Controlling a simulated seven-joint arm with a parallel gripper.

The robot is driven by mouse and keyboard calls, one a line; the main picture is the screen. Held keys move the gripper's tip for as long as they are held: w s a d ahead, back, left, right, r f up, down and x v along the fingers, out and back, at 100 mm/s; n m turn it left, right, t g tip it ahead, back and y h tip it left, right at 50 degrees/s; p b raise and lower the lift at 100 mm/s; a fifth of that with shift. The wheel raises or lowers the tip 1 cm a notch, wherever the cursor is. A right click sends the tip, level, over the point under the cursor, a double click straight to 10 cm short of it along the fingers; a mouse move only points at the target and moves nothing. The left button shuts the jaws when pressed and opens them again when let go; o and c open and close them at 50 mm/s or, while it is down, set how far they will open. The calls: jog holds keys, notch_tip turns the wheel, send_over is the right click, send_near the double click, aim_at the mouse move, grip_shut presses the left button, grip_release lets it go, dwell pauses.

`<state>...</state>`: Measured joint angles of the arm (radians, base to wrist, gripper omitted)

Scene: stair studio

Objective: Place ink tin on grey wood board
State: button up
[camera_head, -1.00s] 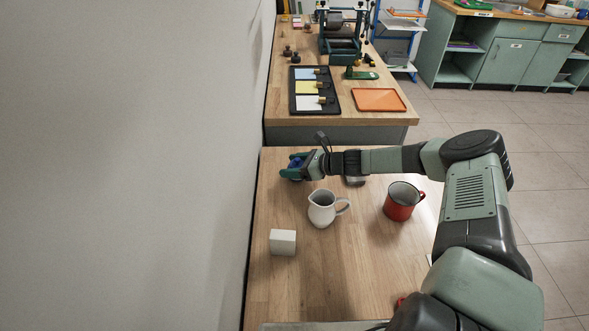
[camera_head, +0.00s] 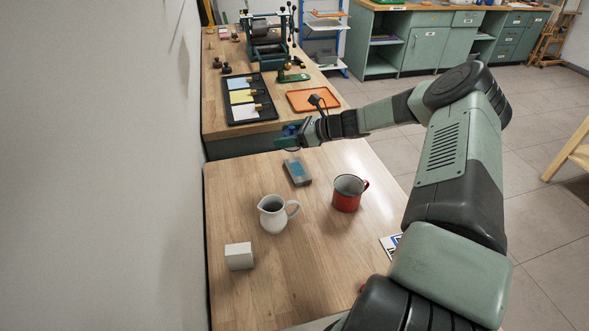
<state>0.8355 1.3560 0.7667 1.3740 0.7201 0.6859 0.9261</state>
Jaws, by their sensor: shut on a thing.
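My gripper (camera_head: 287,141) is shut on a small dark-blue thing (camera_head: 290,130), which appears to be the ink tin. The teal fingers hide much of it. In the picture it overlaps the far edge of the near wooden table (camera_head: 330,270) and appears raised above it. A flat grey block with a blue-teal top patch (camera_head: 297,172) lies on that table, in front of my gripper. I cannot tell whether it is the grey wood board, and no other board is clear.
On the near table are a white jug (camera_head: 273,216), a red mug (camera_head: 347,194) and a white block (camera_head: 239,257). The far table holds a black tray (camera_head: 236,119) of coloured sheets, an orange tray (camera_head: 314,98) and a press (camera_head: 268,45). A wall (camera_head: 90,170) runs along the left.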

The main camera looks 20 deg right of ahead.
jog(key=shift+d+f, duration=0.55)
jog(key=shift+d, duration=0.35)
send_over(293, 168)
notch_tip(293, 168, down, 4)
jog(key=shift+f, duration=0.1)
jog(key=shift+d+f, duration=0.1)
jog(key=shift+f, duration=2.05)
jog(key=shift+f, duration=0.15)
jog(key=o, duration=1.3)
jog(key=shift+s+d, duration=0.1)
jog(key=shift+s, duration=0.05)
jog(key=v, duration=1.2)
